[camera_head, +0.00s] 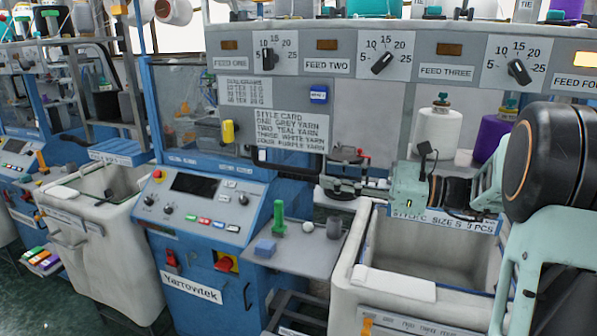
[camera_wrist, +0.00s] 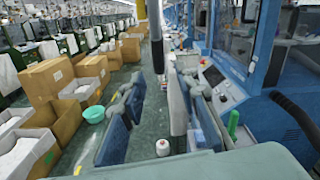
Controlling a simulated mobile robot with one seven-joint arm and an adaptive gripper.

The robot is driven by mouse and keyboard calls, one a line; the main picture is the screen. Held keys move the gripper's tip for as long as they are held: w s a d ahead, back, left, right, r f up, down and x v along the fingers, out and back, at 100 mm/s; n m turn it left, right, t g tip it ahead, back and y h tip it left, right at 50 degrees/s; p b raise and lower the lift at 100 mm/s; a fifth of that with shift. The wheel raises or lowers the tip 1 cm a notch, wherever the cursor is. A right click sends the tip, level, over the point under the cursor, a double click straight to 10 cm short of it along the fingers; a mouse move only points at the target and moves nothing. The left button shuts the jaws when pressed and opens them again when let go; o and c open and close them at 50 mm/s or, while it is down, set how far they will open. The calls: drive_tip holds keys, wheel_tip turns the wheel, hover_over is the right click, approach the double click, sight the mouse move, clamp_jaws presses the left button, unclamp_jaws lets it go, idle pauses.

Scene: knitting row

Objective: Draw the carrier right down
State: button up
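I cannot tell for sure which part is the carrier. A small yellow piece (camera_head: 228,132) shows at the clear window of the knitting machine (camera_head: 205,205), and a blue tag (camera_head: 319,95) shows up and right of it. My gripper (camera_head: 338,180) reaches in from the right, in front of the machine and above the small shelf. In the wrist view my gripper (camera_wrist: 162,118) has its blue-grey fingers wide apart, with nothing held between them. A small white object (camera_wrist: 163,147) shows in the gap, seemingly beyond the fingers on the floor. My arm hides part of the machine behind it.
The grey shelf (camera_head: 310,262) holds a green post (camera_head: 280,217), a blue block (camera_head: 265,249) and a dark cup (camera_head: 334,227). A white bin (camera_head: 445,258) stands right of it. Dials line the top panel (camera_head: 330,46). Cardboard boxes (camera_wrist: 50,90) line the aisle's left side.

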sight(311, 172)
drive_tip(key=p+x, duration=0.1)
drive_tip(key=x, duration=0.7)
clamp_jaws()
drive_tip(key=shift+f, duration=0.1)
